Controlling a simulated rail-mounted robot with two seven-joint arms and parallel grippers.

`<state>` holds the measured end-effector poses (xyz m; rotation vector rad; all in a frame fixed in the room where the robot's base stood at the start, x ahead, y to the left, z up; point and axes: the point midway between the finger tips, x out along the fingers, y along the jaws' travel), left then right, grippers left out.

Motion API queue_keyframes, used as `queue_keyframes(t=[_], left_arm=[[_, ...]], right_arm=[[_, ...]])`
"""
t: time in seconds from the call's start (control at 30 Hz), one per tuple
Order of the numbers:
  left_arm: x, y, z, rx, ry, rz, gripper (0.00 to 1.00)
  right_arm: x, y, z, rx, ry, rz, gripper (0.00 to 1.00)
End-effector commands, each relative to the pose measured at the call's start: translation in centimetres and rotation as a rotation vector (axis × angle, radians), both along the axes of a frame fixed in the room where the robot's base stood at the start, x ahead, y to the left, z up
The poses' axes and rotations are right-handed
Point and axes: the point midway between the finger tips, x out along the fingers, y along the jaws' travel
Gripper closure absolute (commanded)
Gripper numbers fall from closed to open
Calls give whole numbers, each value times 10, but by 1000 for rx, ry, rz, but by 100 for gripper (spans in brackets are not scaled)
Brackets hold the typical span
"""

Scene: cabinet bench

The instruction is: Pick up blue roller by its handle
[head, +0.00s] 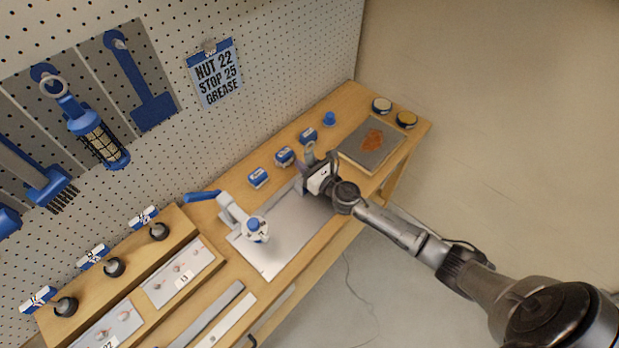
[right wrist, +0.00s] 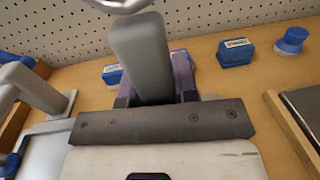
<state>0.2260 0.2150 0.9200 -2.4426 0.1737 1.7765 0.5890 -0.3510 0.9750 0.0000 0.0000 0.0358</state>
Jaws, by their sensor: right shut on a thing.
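My right gripper (head: 312,172) is over the far right end of the metal plate. In the right wrist view its jaws (right wrist: 155,90) are shut on a thick grey handle (right wrist: 140,55). A bent metal rod (right wrist: 122,5) shows at the handle's far end, cut off by the top of that view. In the head view a small grey part (head: 310,150) sticks out beyond the gripper. I cannot make out a blue roller head, so I cannot confirm that this handle belongs to the blue roller. My left gripper is not in view.
Several small blue items, such as a box (head: 258,178) and a cap (head: 329,118), line the back. A dark board (head: 365,140) lies right. Blue tools hang on the pegboard (head: 250,30).

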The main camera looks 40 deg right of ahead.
Motion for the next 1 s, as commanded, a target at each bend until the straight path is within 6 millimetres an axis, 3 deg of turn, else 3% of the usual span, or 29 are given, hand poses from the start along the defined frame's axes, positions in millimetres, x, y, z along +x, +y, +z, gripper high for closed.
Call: queue_keyframes(t=[0.2, 0.77, 1.0], left_arm=[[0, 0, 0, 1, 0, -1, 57], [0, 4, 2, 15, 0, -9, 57], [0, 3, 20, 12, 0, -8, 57]], right_arm=[[0, 0, 0, 0, 0, 0, 100], [0, 0, 4, -1, -3, 0, 100], [1, -1, 32, -3, -4, 1, 100]])
